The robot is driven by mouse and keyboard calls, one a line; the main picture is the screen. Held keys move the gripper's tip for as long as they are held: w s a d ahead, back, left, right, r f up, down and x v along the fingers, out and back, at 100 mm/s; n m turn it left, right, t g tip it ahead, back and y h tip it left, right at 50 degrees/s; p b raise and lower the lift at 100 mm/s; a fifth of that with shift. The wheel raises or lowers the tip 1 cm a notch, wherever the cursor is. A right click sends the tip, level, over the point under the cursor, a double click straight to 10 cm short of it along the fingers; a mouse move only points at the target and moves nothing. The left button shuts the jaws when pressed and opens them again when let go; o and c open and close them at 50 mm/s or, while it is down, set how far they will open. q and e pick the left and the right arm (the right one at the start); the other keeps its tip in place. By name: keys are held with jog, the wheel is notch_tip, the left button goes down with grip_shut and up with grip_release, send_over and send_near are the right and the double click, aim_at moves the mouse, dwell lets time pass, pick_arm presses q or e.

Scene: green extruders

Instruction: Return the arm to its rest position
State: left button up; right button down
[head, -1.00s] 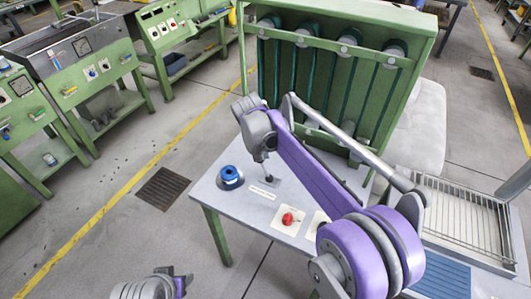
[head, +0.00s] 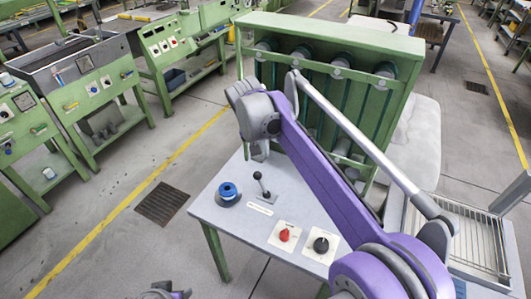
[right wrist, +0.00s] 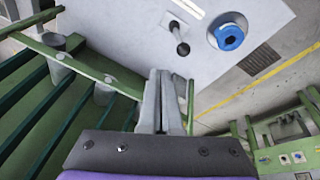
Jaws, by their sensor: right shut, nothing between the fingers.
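My right gripper (head: 259,150) hangs above the back left part of a grey control table (head: 233,220), on a purple and grey arm. Its two fingers are together and empty, as the right wrist view also shows (right wrist: 161,85). A small black-knobbed lever (head: 264,190) stands on the table just below the gripper, apart from it; it also shows in the right wrist view (right wrist: 180,38). Only the top of my left gripper (head: 166,292) shows at the bottom edge of the head view, and its fingers cannot be made out.
A blue knob (head: 228,190), a red knob (head: 284,235) and a black knob (head: 321,244) sit on the table. A green extruder frame (head: 340,40) with dark vertical tubes stands behind it. Green machines (head: 90,100) line the left. The floor between is open, with a drain grate (head: 161,204).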

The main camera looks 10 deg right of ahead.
dwell(0.3)
jog(key=s+d+f+n+t+y+p, duration=0.1)
jog(key=s+d, duration=0.3)
jog(key=s, duration=0.4)
jog(key=s+d+f+y, duration=0.1)
jog(key=s+d, duration=0.3)
jog(key=s, duration=0.4)
jog(key=s+d+f, duration=0.1)
jog(key=s+f, duration=0.3)
jog(key=s, duration=0.3)
jog(key=s+d+f+t+p, duration=0.1)
jog(key=s+d+f, duration=0.1)
jog(key=s+f, duration=0.3)
jog(key=s, duration=0.2)
jog(key=shift+s+n+t, duration=0.3)
jog(key=shift+s+n, duration=0.1)
